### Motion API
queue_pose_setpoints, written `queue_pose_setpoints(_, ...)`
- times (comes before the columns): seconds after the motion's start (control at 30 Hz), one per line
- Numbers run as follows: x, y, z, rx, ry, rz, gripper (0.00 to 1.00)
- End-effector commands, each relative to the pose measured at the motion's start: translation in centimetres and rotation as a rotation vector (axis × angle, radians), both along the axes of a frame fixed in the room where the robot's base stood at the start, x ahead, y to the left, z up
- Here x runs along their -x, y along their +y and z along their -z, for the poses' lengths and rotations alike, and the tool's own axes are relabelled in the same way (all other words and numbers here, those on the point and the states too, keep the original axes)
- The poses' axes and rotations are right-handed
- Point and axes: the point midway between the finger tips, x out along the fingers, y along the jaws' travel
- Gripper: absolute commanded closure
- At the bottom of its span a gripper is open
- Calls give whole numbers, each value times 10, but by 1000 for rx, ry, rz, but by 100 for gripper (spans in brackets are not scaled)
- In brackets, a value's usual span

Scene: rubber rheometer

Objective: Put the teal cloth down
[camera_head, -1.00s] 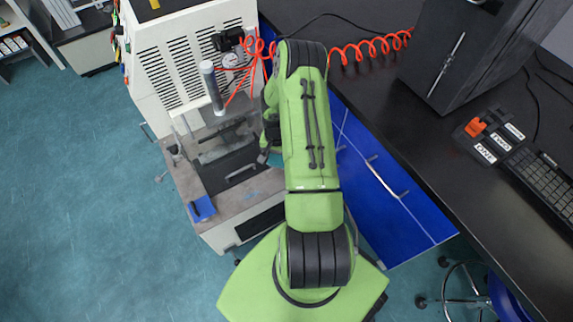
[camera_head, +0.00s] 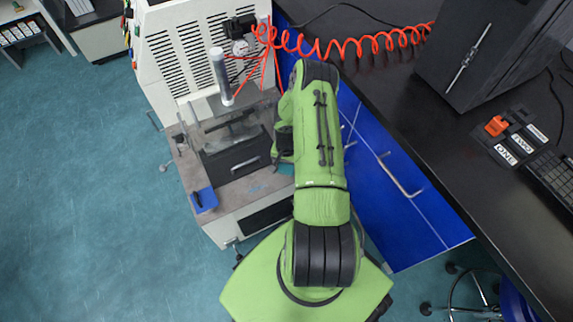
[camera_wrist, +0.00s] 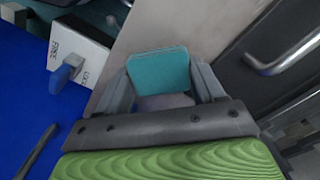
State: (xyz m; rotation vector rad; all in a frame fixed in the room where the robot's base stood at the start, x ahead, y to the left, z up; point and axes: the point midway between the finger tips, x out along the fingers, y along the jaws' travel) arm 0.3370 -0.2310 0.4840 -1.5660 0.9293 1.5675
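In the wrist view, the teal cloth (camera_wrist: 160,72) is a small flat piece with rounded corners, held between the two grey fingers of my gripper (camera_wrist: 163,80). Both fingers touch its sides. In the head view, only a sliver of the cloth (camera_head: 287,168) shows beside my arm, by the right side of the machine's front shelf (camera_head: 240,197). My arm hides the fingers there. I cannot tell whether the cloth touches a surface below.
The machine's dark chamber door with a handle (camera_head: 245,165) stands left of my gripper. A blue item (camera_head: 204,200) lies at the shelf's left corner. Blue cabinet fronts (camera_head: 400,200) and a black bench (camera_head: 440,130) are to the right. An orange coiled hose (camera_head: 345,45) runs behind.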

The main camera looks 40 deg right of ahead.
Motion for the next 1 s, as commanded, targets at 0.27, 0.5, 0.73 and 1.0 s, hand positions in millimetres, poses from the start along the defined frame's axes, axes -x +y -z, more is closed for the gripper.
queue_pose_setpoints(0.27, 0, 0, 0, 0, 0, 0, 22)
queue_pose_setpoints(0.5, -1, -1, -27, 3, -3, -1, 22)
queue_pose_setpoints(0.73, -1, -1, -91, 4, -2, 0, 22)
queue_pose_setpoints(1.0, -1, 0, -127, 3, -3, -6, 22)
